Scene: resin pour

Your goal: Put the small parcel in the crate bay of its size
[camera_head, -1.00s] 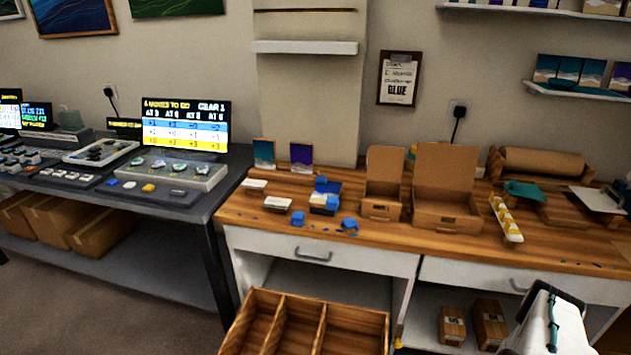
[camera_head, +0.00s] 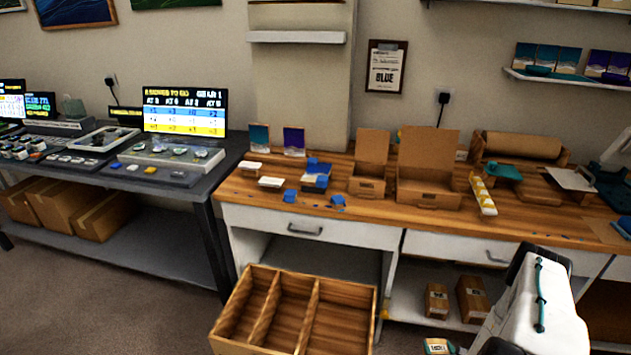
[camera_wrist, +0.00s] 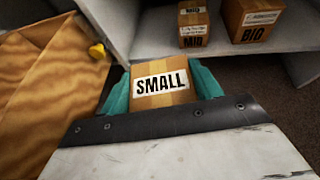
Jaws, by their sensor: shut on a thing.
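The small parcel (camera_wrist: 160,84) is a brown cardboard box with a white label reading SMALL. My gripper (camera_wrist: 162,76) is shut on it, one teal finger on each side, in the wrist view. In the head view the small parcel (camera_head: 437,345) shows at the bottom edge, partly hidden by my arm. The wooden crate (camera_head: 376,305) is left of it, with three open bays that look empty; the left bays look narrower than the right one. In the wrist view the crate's wooden wall (camera_wrist: 40,85) fills the left side. The parcel is apart from the crate.
A MID parcel (camera_head: 437,300) and a BIG parcel (camera_head: 472,298) stand on the low shelf under the wooden bench (camera_head: 350,205). The bench's white frame lies behind the crate. The grey carpet (camera_head: 150,305) left of the crate is clear.

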